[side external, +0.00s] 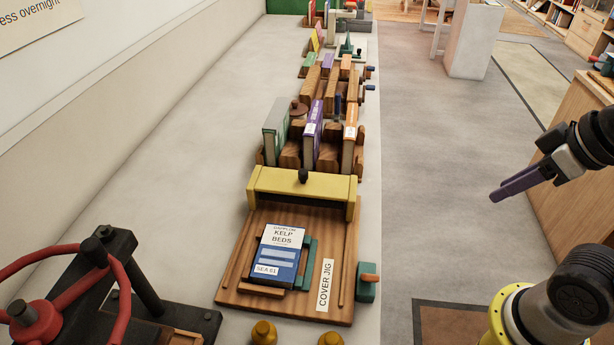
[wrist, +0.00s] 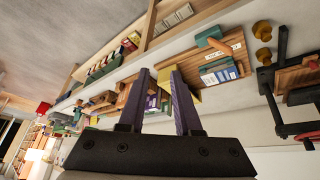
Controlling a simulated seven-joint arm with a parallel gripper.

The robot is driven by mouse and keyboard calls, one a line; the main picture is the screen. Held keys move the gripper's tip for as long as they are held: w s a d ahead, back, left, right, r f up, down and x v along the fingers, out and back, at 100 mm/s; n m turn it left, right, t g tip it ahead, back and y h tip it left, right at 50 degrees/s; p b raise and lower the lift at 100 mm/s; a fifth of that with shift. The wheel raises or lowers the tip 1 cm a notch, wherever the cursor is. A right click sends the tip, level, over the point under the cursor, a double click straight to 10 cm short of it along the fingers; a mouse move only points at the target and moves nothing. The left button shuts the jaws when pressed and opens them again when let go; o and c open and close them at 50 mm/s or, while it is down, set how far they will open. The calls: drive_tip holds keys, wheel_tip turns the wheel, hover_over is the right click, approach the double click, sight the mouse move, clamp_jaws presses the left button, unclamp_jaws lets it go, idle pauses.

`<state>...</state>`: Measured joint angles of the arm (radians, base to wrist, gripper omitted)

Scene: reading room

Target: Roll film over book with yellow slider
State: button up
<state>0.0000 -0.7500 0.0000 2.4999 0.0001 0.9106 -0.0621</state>
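The yellow slider (side external: 325,187), a bar with a black knob on top, spans the far end of the wooden cover jig (side external: 235,286). The book (side external: 277,257), white and blue with "KELP BEDS" on it, lies flat on the jig in front of the slider. I cannot make out the film. My gripper (side external: 493,197) is off to the right of the bench, over the floor, apart from the jig. In the wrist view its two purple fingers (wrist: 161,72) are spread with nothing held between them. The book (wrist: 218,75) also shows there; the slider (wrist: 194,94) is partly hidden by a finger.
A teal block with an orange handle (side external: 367,282) sits at the jig's right edge. Wooden racks with upright books (side external: 313,137) stand behind the slider. A black press with a red wheel (side external: 75,285) is at front left. Yellow knobs (side external: 263,332) are in front.

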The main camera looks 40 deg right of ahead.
drive_tip(key=shift+o, duration=1.2)
drive_tip(key=shift+s+r+n, duration=0.1)
drive_tip(key=shift+r+n, duration=0.15)
drive_tip(key=shift+n, duration=0.25)
drive_tip(key=shift+o, duration=0.5)
drive_tip(key=w+r+n, duration=0.3)
drive_tip(key=r+n, duration=0.1)
drive_tip(key=r, duration=0.2)
drive_tip(key=shift+w+r, duration=0.3)
drive_tip(key=shift+r, duration=0.1)
drive_tip(key=w+a+r+n+g, duration=0.15)
drive_tip(key=w+r+n, duration=0.25)
drive_tip(key=w, duration=0.4)
drive_tip(key=w+a+r+n+g, duration=0.1)
drive_tip(key=w+a+r+n, duration=0.2)
drive_tip(key=w, duration=0.5)
drive_tip(key=n+g, duration=0.3)
drive_tip(key=n, duration=0.2)
hover_over(303, 171)
wheel_tip(303, 171, down, 16)
wheel_tip(303, 171, down, 13)
drive_tip(key=shift+s+r, duration=0.1)
drive_tip(key=shift+c, duration=0.2)
